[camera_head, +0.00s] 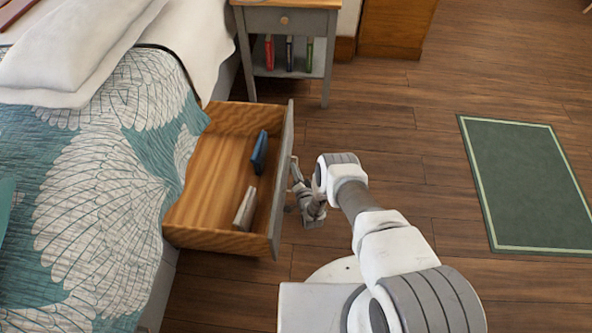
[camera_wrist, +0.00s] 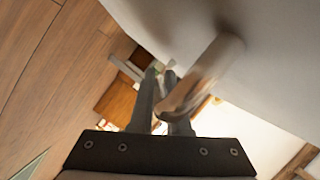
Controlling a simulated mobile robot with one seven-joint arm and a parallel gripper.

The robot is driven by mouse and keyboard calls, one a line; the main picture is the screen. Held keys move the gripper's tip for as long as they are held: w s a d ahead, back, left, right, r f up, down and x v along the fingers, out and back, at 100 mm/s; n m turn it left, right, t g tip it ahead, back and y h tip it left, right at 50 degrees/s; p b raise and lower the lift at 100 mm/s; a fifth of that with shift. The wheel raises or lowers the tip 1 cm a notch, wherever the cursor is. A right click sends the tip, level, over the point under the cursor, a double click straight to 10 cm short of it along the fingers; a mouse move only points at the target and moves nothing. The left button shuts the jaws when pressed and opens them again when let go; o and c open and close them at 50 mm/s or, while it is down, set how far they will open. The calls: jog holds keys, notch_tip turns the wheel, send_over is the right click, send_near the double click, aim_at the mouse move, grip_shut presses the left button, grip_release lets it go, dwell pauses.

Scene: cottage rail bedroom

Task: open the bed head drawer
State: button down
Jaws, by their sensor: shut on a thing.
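The bed head drawer (camera_head: 205,165) is pulled well out from the side of the bed (camera_head: 100,175), so its wooden inside shows. A blue book (camera_head: 259,152) and a pale book (camera_head: 245,209) lie in it. My gripper (camera_head: 298,185) is at the outer face of the grey drawer front. In the wrist view the fingers (camera_wrist: 166,95) are shut on the drawer's knob-like handle (camera_wrist: 210,72), which sticks out from the grey front (camera_wrist: 265,45).
A grey nightstand (camera_head: 288,22) with a wooden top and several books on its shelf stands beyond the drawer. A wooden cabinet (camera_head: 396,25) is at the back. A green rug (camera_head: 525,185) lies on the right. The wood floor between is clear.

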jog(key=shift+w+d+r, duration=0.1)
jog(key=shift+w+d, duration=0.05)
jog(key=shift+d, duration=0.05)
jog(key=c, duration=0.9)
grip_release()
jog(key=shift+s, duration=0.3)
